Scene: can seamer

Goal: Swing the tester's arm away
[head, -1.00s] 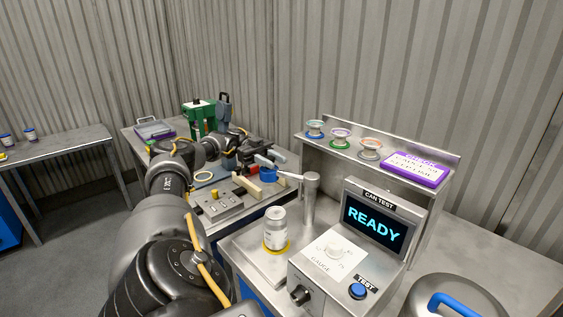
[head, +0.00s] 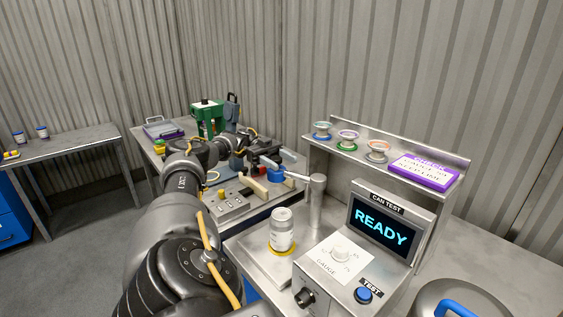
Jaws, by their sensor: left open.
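The can tester (head: 345,262) stands at the front right, with a READY screen (head: 381,226). Its post (head: 316,208) carries the tester's arm (head: 298,177), a thin bar pointing left and back, with a blue part (head: 275,173) at its far end. A silver can (head: 282,230) stands upright on a yellow ring on the tester's plate; the arm's end is not above it. My left gripper (head: 270,160) is open, close by the blue end; whether it touches cannot be told. My right gripper is not in view.
Behind the tester, a shelf (head: 340,146) holds several spools and a purple sign box (head: 424,172). A bench with a grey block (head: 235,201) and a green machine (head: 207,117) lies beyond my left arm. A blue-handled lid (head: 460,303) is at the lower right.

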